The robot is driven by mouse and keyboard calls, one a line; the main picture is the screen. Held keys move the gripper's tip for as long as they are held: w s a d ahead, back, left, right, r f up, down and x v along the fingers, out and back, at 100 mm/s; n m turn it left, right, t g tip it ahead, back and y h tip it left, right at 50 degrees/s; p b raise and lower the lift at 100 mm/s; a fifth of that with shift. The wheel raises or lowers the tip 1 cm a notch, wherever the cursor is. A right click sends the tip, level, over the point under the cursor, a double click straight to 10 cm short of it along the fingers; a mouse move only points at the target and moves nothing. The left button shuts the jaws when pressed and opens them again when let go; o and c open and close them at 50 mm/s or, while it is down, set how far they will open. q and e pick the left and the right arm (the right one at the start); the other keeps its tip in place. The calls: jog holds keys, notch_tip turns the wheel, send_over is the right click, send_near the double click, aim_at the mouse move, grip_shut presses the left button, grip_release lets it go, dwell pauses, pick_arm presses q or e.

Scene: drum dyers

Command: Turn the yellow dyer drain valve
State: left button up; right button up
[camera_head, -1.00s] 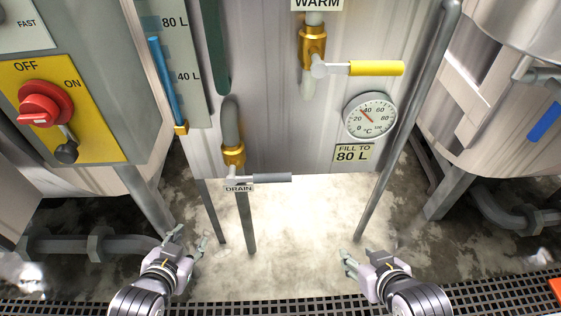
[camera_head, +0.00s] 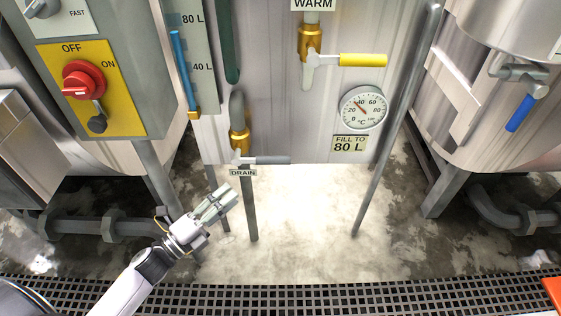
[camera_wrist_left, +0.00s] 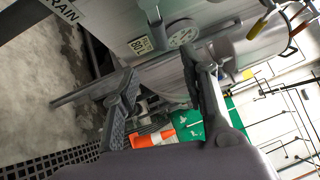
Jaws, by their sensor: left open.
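The drain valve (camera_head: 239,140) is a brass fitting on a grey pipe at the lower front of the metal vessel. Its grey lever (camera_head: 268,160) points right, roughly level, above the DRAIN label (camera_head: 243,173). The lever is grey, not yellow. My left gripper (camera_head: 227,192) is open and empty, below and slightly left of the lever, apart from it in the picture. In the left wrist view its two fingers (camera_wrist_left: 160,80) are spread, with the DRAIN label partly cut off at the top left. My right gripper is not in view.
Above are a yellow-handled valve (camera_head: 362,60) under the WARM label and a temperature gauge (camera_head: 363,108). A control box with a red switch (camera_head: 83,80) stands at left. Thin legs (camera_head: 380,150) flank open floor. A floor grating (camera_head: 300,297) runs along the front.

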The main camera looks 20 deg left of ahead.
aim_at(270, 163)
pick_arm(q)
jog(key=b+x, duration=0.1)
jog(key=x, duration=1.4)
jog(key=shift+x, duration=0.75)
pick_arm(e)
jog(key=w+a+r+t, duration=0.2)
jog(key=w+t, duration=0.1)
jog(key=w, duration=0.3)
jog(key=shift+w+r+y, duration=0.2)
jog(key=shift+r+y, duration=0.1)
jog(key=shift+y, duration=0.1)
pick_arm(q)
jog(key=shift+a, duration=0.1)
grip_shut()
